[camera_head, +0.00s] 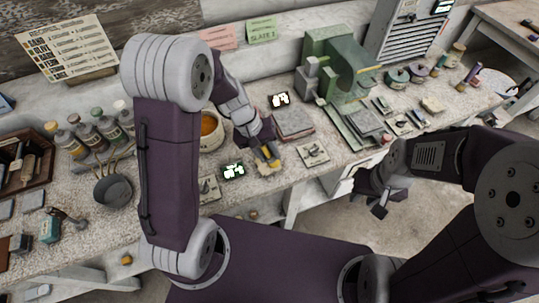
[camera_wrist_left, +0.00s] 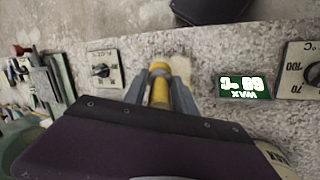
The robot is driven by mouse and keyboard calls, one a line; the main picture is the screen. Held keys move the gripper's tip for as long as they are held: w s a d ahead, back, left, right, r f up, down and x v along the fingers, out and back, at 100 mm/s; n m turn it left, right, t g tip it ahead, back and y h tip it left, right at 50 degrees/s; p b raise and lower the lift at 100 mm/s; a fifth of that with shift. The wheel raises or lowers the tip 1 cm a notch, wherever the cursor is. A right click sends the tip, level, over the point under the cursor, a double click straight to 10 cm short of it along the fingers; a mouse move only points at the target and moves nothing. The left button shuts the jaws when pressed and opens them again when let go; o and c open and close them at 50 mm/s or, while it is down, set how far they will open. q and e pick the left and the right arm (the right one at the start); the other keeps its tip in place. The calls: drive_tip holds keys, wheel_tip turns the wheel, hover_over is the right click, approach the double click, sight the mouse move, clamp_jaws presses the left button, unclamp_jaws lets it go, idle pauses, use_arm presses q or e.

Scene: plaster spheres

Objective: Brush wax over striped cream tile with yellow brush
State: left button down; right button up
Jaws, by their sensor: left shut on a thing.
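My left gripper (camera_head: 267,155) is low over the bench's front part, shut on the yellow brush (camera_wrist_left: 160,88). In the left wrist view the brush lies between the two grey fingers (camera_wrist_left: 159,98), its far end over a small cream patch (camera_wrist_left: 181,68). This patch looks like the cream tile, mostly hidden by brush and fingers; its stripes cannot be made out, nor whether the bristles touch it. A pale pot with orange wax (camera_head: 208,124) stands left of the gripper, partly behind my left arm. My right gripper (camera_head: 378,204) hangs in front of the bench, its jaw opening unclear.
A green WAX display (camera_head: 233,171) and a dial plate (camera_head: 313,153) flank the brush. Stacked slabs (camera_head: 293,124) and a green press (camera_head: 338,65) stand to the right. The bench's front edge is close.

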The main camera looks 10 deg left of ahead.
use_arm(q)
drive_tip(key=shift+w+a, duration=0.35)
drive_tip(key=shift+w, duration=0.15)
drive_tip(key=shift+w+a+f, duration=0.1)
drive_tip(key=shift+w+a, duration=0.05)
drive_tip(key=shift+w, duration=0.1)
drive_tip(key=shift+s+d+b, duration=0.2)
drive_tip(key=shift+s+d, duration=0.35)
drive_tip(key=shift+s, duration=0.3)
drive_tip(key=shift+s+d+b, duration=0.2)
drive_tip(key=shift+s+d, duration=0.35)
drive_tip(key=shift+s, duration=0.25)
drive_tip(key=shift+w+a+p, duration=0.45)
drive_tip(key=shift+w+a, duration=0.35)
drive_tip(key=shift+w, duration=0.35)
drive_tip(key=shift+w+a, duration=0.3)
drive_tip(key=shift+w, duration=0.2)
drive_tip(key=shift+s, duration=0.1)
